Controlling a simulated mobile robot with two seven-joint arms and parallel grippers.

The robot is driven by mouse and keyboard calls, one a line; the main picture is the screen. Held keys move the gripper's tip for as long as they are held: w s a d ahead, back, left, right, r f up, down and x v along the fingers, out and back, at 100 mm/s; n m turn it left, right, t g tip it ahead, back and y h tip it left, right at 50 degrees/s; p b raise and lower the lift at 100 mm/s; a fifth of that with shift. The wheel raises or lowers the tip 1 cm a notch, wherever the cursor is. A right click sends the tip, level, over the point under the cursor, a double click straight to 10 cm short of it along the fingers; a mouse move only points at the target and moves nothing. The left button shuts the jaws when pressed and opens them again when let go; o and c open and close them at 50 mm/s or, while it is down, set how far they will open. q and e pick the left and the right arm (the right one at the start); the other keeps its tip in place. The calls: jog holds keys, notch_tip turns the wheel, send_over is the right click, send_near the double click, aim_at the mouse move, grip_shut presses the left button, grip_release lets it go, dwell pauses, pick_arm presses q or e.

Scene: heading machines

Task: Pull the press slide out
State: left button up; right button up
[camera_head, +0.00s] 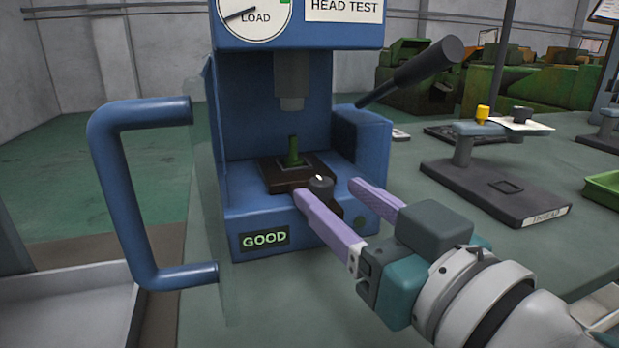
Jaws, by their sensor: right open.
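The blue press (232,218) stands on the bench, with a dark press slide (280,180) in its lower opening. A green upright piece (294,152) sits in the slide, below the grey ram (291,85). A dark round knob (320,182) shows at the slide's front right. My right gripper (328,190) has its two purple fingers open, with the tips on either side of the knob; I cannot tell whether they touch it. The left finger partly hides the slide's front. My left gripper is not in view.
A large blue handle (115,190) with a clear panel stands at the press's left. A black lever (415,70) sticks out at the right. A dark-based fixture (490,190) and a green tray (602,190) stand on the bench at right.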

aim_at(316, 180)
jog(key=b+x, duration=0.1)
jog(key=x, duration=0.6)
jog(key=shift+w, duration=0.15)
grip_shut()
dwell(1.2)
